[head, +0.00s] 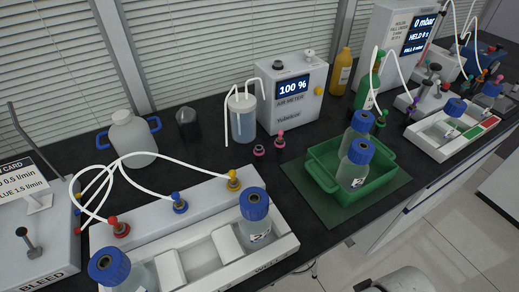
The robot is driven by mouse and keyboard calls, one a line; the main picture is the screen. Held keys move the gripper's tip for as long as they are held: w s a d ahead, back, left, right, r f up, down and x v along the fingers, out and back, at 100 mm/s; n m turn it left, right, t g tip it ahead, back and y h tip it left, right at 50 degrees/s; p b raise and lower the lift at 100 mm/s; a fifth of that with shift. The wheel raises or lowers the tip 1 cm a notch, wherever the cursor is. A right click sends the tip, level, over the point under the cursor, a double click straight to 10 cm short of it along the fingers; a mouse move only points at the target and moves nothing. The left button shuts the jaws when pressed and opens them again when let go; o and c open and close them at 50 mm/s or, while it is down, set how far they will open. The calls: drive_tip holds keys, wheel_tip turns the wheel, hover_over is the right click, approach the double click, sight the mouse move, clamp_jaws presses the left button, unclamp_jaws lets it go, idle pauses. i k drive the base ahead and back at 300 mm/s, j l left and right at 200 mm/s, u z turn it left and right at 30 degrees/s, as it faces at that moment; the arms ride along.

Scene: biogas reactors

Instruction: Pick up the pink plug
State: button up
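The pink plug (279,139) stands on the dark bench top, in front of the white gas meter box (293,94) that reads 100 %. It is small, with a pink knob on top. Just left of it is a second small pink piece, ring-like with a dark centre (259,151). I cannot tell its exact shape at this size. Both stand clear of the green tray. My gripper is not in view; only a pale rounded part, perhaps of my arm, shows at the bottom edge.
A clear jar with tubes (243,122) stands left of the plug. A green tray (322,176) with two blue-capped bottles is at right. The white rack (283,247) with blue-capped bottles and white hoses fills the front left. Bare bench lies between rack and tray.

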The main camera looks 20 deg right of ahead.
sight(500, 77)
drive_tip(key=z, duration=1.45)
